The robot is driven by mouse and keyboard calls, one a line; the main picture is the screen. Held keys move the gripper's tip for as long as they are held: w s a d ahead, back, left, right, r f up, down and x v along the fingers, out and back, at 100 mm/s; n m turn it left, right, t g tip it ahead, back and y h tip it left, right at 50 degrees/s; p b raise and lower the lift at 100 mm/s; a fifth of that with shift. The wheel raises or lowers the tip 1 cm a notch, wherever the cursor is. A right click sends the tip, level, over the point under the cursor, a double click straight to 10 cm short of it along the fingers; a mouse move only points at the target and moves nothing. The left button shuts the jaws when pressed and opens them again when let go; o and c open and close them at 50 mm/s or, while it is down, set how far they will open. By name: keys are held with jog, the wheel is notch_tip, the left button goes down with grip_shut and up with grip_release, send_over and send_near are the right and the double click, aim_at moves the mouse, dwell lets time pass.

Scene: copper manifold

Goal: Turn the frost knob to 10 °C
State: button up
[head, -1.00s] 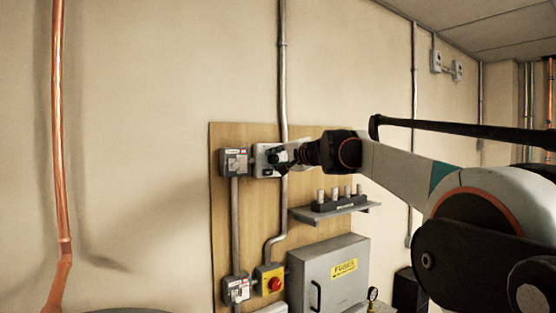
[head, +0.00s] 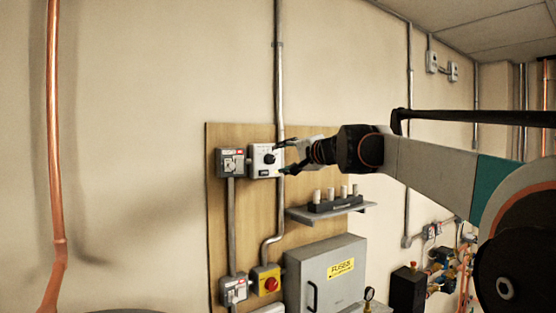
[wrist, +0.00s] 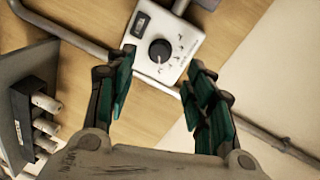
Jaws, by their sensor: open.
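The frost knob (wrist: 160,51) is a round black dial with a pale pointer line on a white thermostat box (wrist: 181,27). In the wrist view it sits ahead of my gripper (wrist: 157,88), between and beyond the open fingers. The scale marks around it are too small to read. In the head view the knob (head: 269,158) is on the box (head: 256,172) on the wooden board. My gripper (head: 285,158) is open and empty just to its right, apart from the knob as far as I can tell.
A grey switch box (head: 231,162) is left of the thermostat. Below are a shelf with several fuses (head: 330,210), a red knob on a yellow box (head: 271,284) and a grey fuse cabinet (head: 324,275). A conduit (head: 279,80) runs up the wall.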

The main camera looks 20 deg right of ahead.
jog(key=shift+v, duration=2.75)
jog(key=shift+a, duration=0.1)
jog(key=shift+f, duration=0.1)
